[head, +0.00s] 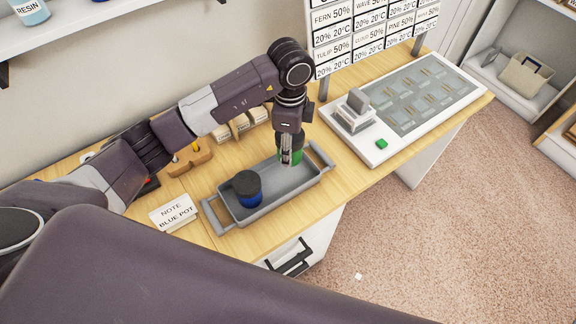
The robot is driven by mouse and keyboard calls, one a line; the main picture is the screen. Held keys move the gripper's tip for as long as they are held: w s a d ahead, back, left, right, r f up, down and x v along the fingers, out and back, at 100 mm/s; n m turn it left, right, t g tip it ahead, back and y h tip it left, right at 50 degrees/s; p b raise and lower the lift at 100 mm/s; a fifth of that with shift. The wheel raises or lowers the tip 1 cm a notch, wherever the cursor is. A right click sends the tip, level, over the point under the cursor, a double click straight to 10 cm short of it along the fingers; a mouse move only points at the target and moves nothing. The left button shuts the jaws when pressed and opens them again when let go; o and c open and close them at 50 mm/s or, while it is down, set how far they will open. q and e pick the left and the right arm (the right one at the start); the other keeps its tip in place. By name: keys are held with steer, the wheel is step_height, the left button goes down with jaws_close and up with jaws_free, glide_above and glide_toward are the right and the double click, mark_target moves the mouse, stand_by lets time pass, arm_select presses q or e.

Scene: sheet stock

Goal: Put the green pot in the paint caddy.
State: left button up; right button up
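The green pot (297,156) has a dark lid and is at the right end of the grey paint caddy (219,213). It appears upright; whether its base touches the caddy floor is hidden. My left gripper (287,158) points down at the green pot, with one finger across its near side. The other finger is hidden, so its grip is unclear. A blue pot (248,192) with a dark lid stands in the left part of the caddy. My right gripper is out of view.
A card (174,213) reading "NOTE BLUE POT" stands left of the caddy on the wooden bench. A white panel with a green button (381,143) lies to the right. Wooden holders (190,161) are behind. A label board (370,32) stands at the back.

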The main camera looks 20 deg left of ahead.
arm_select(q)
steer(key=p, duration=0.2)
glide_above(289, 176)
step_height(289, 176, down, 9)
steer(key=shift+r, duration=0.2)
steer(key=shift+w+f, duration=0.1)
steer(key=shift+f, duration=0.3)
steer(key=shift+f+b, duration=0.1)
steer(key=shift+b, duration=0.25)
steer(key=o, duration=1.4)
steer(key=shift+f, duration=0.1)
steer(key=shift+c, duration=0.2)
